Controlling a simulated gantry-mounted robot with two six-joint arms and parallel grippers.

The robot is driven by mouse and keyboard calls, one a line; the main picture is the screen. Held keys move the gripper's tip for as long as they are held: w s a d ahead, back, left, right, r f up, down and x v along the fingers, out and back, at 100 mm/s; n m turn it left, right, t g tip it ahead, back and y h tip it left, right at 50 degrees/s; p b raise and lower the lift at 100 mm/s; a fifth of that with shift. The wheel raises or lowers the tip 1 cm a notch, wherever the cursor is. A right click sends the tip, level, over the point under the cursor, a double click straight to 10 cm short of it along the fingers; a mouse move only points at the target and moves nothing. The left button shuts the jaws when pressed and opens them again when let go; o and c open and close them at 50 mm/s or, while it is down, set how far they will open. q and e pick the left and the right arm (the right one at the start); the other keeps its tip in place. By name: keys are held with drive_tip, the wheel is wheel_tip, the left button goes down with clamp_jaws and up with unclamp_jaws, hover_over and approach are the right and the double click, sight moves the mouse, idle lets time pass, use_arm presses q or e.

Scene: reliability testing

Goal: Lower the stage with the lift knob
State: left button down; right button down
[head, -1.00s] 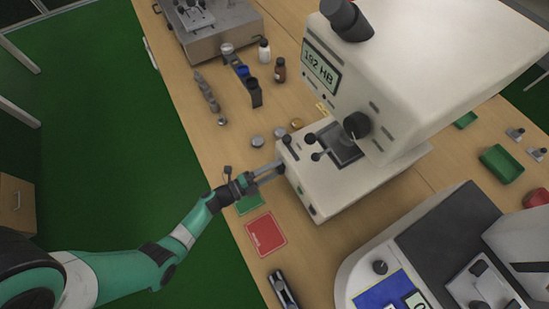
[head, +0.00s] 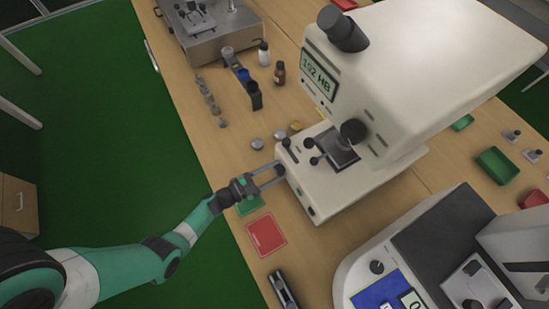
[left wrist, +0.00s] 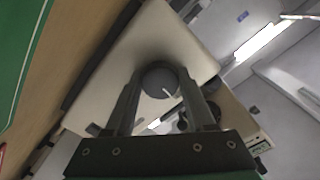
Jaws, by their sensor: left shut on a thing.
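The white hardness tester (head: 385,80) stands on the bench with its display reading 192 HB. Its dark stage (head: 338,150) lies below the black turret (head: 354,131). The round grey lift knob (left wrist: 159,80) with a white index line shows in the left wrist view, on the tester's pale front face. In that view the line points to the lower right. My left gripper (head: 278,171) reaches the front of the base, and its two fingers are shut on the knob from either side. In the head view the fingers partly hide the knob. My right gripper is not in view.
Small metal discs (head: 257,143) lie left of the tester. A red card (head: 266,235) and a green card (head: 249,205) lie near the bench edge by my arm. Another instrument (head: 430,245) stands at the lower right. Bottles (head: 279,73) stand farther back.

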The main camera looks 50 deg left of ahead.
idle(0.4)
use_arm(q)
drive_tip(key=shift+c, duration=1.2)
unclamp_jaws()
drive_tip(key=s, duration=0.3)
drive_tip(key=s+a+p, duration=0.1)
drive_tip(key=s, duration=0.3)
drive_tip(key=s+a+p, duration=0.1)
drive_tip(key=s, duration=0.2)
drive_tip(key=shift+s, duration=0.75)
